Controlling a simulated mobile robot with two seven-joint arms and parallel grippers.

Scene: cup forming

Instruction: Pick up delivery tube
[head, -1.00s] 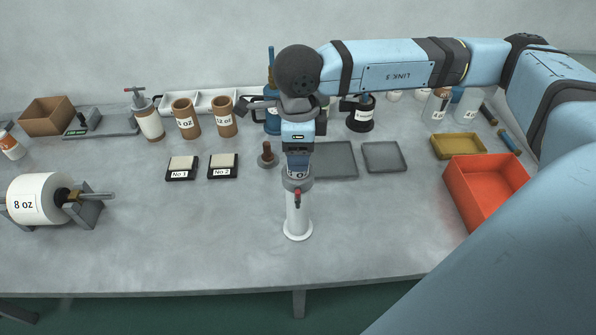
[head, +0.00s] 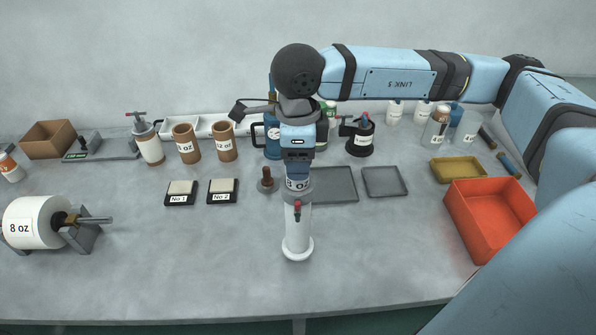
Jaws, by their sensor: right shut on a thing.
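A white tube (head: 298,228) with a wide round foot (head: 297,250) and a red part (head: 297,208) near its upper end stands upright at the middle of the picture. A partly covered "oz" label is at its top. I take it to be the delivery tube. My right gripper (head: 298,160) points down over the tube's upper end and is shut on it. My left gripper is not in view.
Behind the tube lie grey trays (head: 384,182) and a brown-knobbed piece (head: 266,182). Two small black pads (head: 222,192) are at left, and a white "8 oz" roll (head: 35,223) is farther left. A red bin (head: 490,218) stands at right. The table front is clear.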

